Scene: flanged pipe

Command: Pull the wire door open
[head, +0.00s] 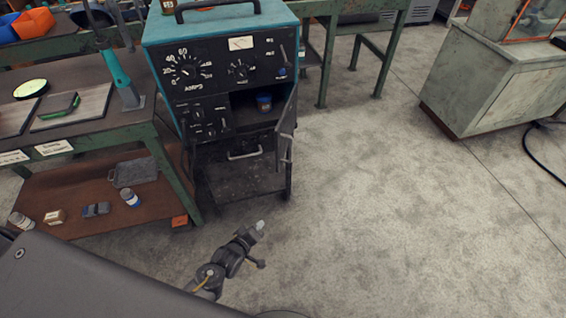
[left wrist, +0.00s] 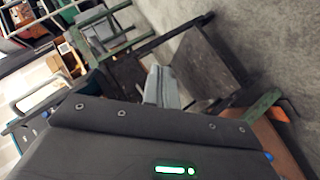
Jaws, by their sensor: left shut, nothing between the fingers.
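The teal welding machine (head: 215,45) stands on a dark cart at the upper middle of the head view. Its wire door (head: 288,125) is a narrow grey panel at the right of the front, swung out from a dark compartment, with a handle on it. A small blue can (head: 264,102) sits inside the compartment. My left gripper (head: 259,229) is below and in front of the machine, apart from the door. Its pale fingers (left wrist: 163,88) are shut and empty in the left wrist view. My right gripper is not in view.
A green-framed workbench (head: 100,130) with tools stands left of the machine, with bottles and small boxes on its lower shelf. The cart's lower shelf (head: 240,182) lies below the compartment. A grey-green cabinet (head: 500,90) stands at right. The floor right of the machine is clear.

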